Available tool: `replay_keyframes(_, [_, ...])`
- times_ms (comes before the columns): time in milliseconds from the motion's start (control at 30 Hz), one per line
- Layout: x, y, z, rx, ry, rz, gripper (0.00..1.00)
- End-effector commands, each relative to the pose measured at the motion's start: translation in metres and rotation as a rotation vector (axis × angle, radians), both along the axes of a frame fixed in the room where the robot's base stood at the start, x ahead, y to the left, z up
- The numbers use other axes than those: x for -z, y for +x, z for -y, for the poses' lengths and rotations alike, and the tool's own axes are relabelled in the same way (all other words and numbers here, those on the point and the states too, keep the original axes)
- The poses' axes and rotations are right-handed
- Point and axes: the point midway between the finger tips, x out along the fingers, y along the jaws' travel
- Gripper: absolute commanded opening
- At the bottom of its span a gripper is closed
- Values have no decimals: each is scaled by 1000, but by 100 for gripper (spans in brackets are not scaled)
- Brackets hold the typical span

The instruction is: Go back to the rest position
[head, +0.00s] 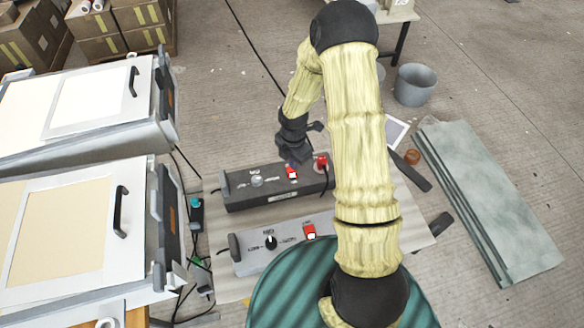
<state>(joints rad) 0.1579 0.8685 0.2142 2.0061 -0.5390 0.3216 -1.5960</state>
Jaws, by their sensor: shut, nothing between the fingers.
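My gripper (298,156) is the dark end of my yellow-sleeved arm. It is shut and holds nothing. It points down just behind a dark control box (240,199), near that box's red rocker switch (292,172). Whether it touches the box cannot be told from this view. My arm rises from the bottom of the view, bends at a black joint at the top, and comes down on the left.
A grey control box (283,256) with a black knob and red switch lies in front. Two white framed units (70,225) with black handles stand left. A grey bucket (414,85) and greenish slabs (490,195) are right. Cables cross the floor; cardboard boxes (100,22) stand behind.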

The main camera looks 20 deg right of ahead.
Motion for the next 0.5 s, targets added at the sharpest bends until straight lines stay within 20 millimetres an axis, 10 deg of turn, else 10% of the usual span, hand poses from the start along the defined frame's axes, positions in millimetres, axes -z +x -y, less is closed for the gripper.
replay_keyframes(500, [-12, 0, 0, 0, 0, 0, 0])
